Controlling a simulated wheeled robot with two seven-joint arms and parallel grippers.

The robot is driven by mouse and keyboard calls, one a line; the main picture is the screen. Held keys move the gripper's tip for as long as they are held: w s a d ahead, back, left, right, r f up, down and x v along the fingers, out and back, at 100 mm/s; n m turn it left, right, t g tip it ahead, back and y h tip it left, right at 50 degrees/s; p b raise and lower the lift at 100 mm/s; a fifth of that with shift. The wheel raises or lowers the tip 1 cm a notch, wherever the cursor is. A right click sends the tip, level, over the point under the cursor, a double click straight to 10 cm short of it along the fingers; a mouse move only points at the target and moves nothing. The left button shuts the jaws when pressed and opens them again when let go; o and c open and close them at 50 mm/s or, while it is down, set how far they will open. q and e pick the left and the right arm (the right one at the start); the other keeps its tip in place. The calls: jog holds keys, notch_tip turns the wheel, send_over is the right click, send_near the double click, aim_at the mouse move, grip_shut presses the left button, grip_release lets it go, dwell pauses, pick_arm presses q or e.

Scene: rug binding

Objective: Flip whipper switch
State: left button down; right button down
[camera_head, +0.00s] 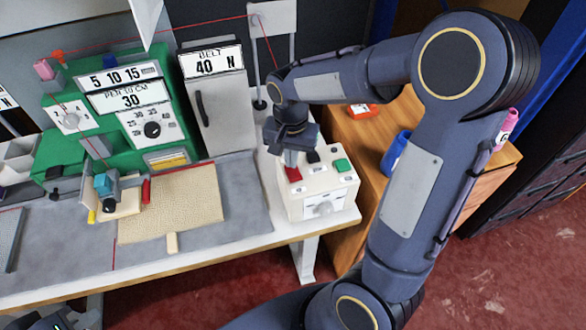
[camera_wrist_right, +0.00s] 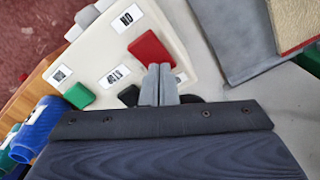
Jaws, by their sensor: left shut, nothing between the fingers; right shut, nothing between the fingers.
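A cream control box (camera_head: 318,200) stands at the right end of the workbench. Its top bears a red switch (camera_head: 293,174), a black switch (camera_head: 313,156) and a green button (camera_head: 342,165), each near a small label; I cannot tell which label names the whipper. The right wrist view also shows the red switch (camera_wrist_right: 150,48), the black one (camera_wrist_right: 129,95) and the green one (camera_wrist_right: 79,96). My right gripper (camera_wrist_right: 159,70) is shut and empty, its fingertips at the red switch's near edge; I cannot tell if they touch. My left gripper (camera_head: 62,321) is shut, low at bottom left.
A green machine (camera_head: 85,140) with dials and a grey belt box (camera_head: 215,110) stand at the back. A beige rug (camera_head: 170,205) lies on the bench. A blue container (camera_head: 396,152) stands on the wooden cabinet at right, behind my right arm.

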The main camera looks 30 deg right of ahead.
notch_tip(320, 180, up, 7)
jog(key=p, duration=0.5)
jog(key=shift+f, duration=0.2)
dwell(0.3)
jog(key=s+a+r+n+t+y, duration=0.2)
jog(key=s+r+n, duration=0.1)
jog(key=s, duration=0.5)
jog(key=s+a+r+n+t+y, duration=0.1)
jog(key=s+a+r+n+t, duration=0.1)
jog(key=s, duration=0.7)
jog(key=shift+r+n+t+y, duration=0.4)
jog(key=shift+r+n+t, duration=0.35)
jog(key=shift+n, duration=0.25)
